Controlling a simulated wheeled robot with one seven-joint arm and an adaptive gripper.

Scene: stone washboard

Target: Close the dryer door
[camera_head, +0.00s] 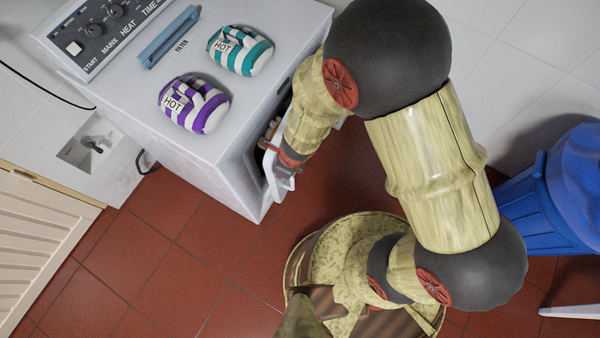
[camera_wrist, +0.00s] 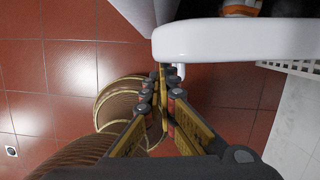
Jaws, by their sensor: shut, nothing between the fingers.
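The white dryer (camera_head: 195,140) stands at the upper left in the head view. Its door stands open at the front; the door's white edge (camera_head: 270,178) shows beside my wrist. In the wrist view the door (camera_wrist: 235,40) is a white rounded panel across the upper right, with part of the dark opening above it. My gripper (camera_wrist: 163,72) is shut and empty, its fingertips close to the door's lower left edge. I cannot tell whether they touch it. In the head view my wrist hides most of the gripper and door.
A purple-striped cloth item (camera_head: 194,103) and a teal-striped one (camera_head: 240,50), both marked HOT, lie on the dryer top. A blue bin (camera_head: 550,200) stands at the right.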

